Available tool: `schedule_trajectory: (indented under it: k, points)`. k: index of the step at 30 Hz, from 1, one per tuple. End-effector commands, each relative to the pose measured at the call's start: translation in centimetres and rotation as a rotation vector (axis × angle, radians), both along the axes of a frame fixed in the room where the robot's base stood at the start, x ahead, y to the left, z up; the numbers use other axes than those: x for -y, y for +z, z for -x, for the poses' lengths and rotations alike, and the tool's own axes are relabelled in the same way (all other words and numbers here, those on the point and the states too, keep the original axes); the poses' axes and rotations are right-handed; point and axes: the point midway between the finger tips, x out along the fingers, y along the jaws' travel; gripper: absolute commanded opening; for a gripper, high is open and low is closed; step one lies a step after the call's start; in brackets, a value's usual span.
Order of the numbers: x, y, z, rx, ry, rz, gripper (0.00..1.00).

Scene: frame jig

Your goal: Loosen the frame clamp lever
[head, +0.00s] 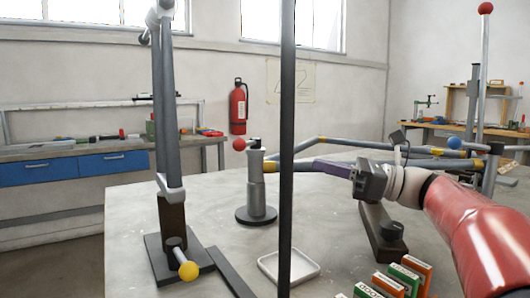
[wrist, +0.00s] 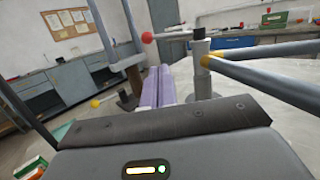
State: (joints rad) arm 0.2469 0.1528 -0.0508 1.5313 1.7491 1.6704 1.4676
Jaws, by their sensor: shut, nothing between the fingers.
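A grey clamp post (head: 257,190) on a round dark base stands on the table. A short lever with a red ball (head: 239,144) sticks out at its top. In the wrist view, the red ball (wrist: 147,37) and lever stand beyond the fingertips, with the post (wrist: 199,70) to the right. Grey frame tubes (wrist: 265,75) with a yellow band meet the post top. My gripper (head: 316,164) has purple fingers, closed together and empty, pointing toward the post. It also shows in the wrist view (wrist: 157,70). The fingers look apart from the lever.
A dark upright pole (head: 287,120) crosses the head view. A stand with a yellow-ball lever (head: 188,270) is at left. A blue ball (head: 454,142) is at right. A white tray (head: 270,265) and several small boxes (head: 405,278) lie in front.

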Motion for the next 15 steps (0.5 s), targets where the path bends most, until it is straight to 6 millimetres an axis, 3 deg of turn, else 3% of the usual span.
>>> schedule_trajectory:
  k: [5, 15]
  points:
    - [-0.9, 0.5, -0.1, -0.004, 0.014, -0.02, 0.0]
    - [-7.7, 1.8, -1.5, -0.003, 0.014, -0.017, 0.0]
